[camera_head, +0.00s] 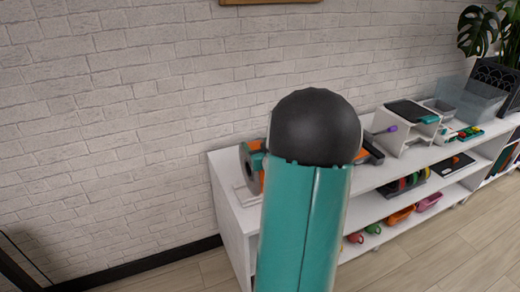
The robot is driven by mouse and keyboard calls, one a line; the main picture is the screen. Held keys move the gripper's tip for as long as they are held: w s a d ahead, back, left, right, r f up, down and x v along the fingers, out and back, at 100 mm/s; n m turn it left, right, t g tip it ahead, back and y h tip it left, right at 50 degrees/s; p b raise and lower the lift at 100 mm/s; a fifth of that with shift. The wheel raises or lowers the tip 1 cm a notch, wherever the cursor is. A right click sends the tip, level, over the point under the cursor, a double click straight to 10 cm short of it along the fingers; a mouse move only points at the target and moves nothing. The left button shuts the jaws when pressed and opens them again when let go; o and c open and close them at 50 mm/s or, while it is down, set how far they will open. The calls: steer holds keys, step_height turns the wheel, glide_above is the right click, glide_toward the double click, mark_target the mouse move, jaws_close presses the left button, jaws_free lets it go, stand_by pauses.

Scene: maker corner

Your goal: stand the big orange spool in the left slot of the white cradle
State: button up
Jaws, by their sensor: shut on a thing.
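The big orange spool (245,170), with a dark grey side, shows at the left end of the white shelf top, just left of my arm. It looks upright, and its right part is hidden behind my arm. A small teal piece at its upper edge looks like part of my gripper (257,147); the rest is hidden. My gripper is shut on the spool. Low white bars below the spool look like part of the white cradle (243,194). The cradle's slots are mostly hidden, and I cannot tell whether the spool touches it.
My teal arm with its black joint blocks the middle of the view. Right of it, an orange and black item (368,152) lies on the shelf unit (225,212). Further right are a white stand (402,138) and a clear bin (468,102). A brick wall stands behind.

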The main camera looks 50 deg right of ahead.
steer(key=shift+r+x, duration=0.15)
steer(key=shift+x, duration=0.5)
steer(key=shift+r+x, duration=0.15)
steer(key=shift+x, duration=0.5)
steer(key=shift+w+f, duration=0.1)
steer(key=shift+f, duration=1.45)
steer(key=o, duration=1.2)
steer(key=shift+f, duration=0.25)
steer(key=v, duration=1.4)
steer(key=shift+d, duration=0.1)
